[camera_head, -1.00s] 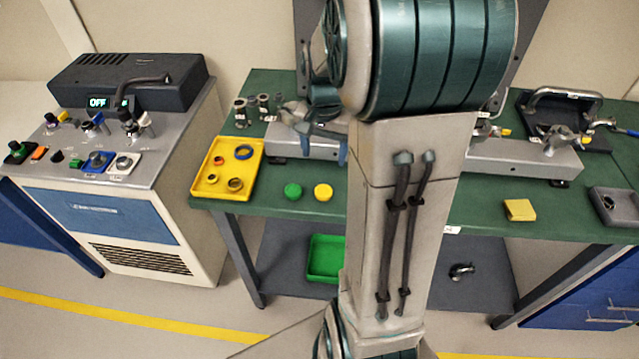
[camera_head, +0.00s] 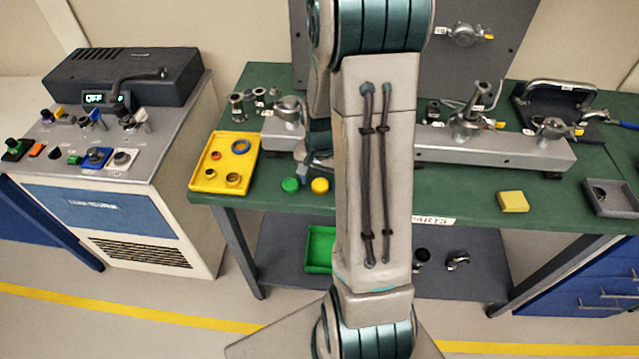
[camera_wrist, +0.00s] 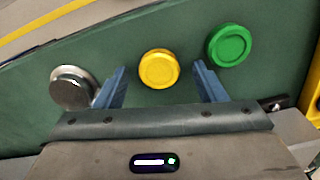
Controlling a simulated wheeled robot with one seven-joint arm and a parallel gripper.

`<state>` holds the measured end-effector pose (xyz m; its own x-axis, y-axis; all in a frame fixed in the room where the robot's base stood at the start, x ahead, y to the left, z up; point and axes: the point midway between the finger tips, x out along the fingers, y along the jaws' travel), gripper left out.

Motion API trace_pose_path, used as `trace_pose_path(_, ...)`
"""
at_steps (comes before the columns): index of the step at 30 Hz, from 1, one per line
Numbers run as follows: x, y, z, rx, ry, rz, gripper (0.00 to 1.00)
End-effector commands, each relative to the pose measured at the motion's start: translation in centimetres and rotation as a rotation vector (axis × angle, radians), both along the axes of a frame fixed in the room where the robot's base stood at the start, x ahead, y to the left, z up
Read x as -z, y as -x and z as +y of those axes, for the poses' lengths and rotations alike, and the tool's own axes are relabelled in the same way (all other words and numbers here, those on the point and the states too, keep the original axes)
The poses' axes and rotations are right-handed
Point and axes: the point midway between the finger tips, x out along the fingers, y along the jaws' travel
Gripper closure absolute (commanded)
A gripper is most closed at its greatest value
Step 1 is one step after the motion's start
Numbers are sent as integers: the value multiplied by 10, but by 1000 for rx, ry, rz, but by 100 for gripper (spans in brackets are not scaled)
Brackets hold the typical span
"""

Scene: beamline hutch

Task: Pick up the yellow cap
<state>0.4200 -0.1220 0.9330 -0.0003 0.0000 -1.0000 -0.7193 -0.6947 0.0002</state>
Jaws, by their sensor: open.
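The yellow cap (camera_head: 320,185) is a small round disc lying on the green bench top. In the wrist view the yellow cap (camera_wrist: 159,69) lies ahead of and between the two blue fingers of my gripper (camera_wrist: 160,88). The fingers are open with nothing between them. The green cap (camera_head: 290,185) lies just left of the yellow one in the head view. In the wrist view the green cap (camera_wrist: 229,45) is just beyond the right fingertip.
A silver round part (camera_wrist: 73,88) lies by the left finger in the wrist view. A yellow tray (camera_head: 211,185) with several rings stands left on the bench. A metal rail (camera_head: 490,148) with fittings runs behind. A yellow block (camera_head: 513,201) and a grey tray (camera_head: 612,198) are at right.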

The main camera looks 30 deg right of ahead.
Motion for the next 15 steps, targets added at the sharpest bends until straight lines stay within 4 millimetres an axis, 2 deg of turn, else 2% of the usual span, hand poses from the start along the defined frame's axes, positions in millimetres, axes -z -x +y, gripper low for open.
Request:
trace_pose_path(6, 1, 0, 0, 0, 0, 0, 36)
trace_pose_path(7, 1, 0, 0, 0, 0, 0, 42)
trace_pose_path(9, 1, 0, 0, 0, 0, 0, 61)
trace_pose_path(12, 1, 0, 0, 0, 0, 0, 83)
trace_pose_path(15, 1, 0, 0, 0, 0, 0, 84)
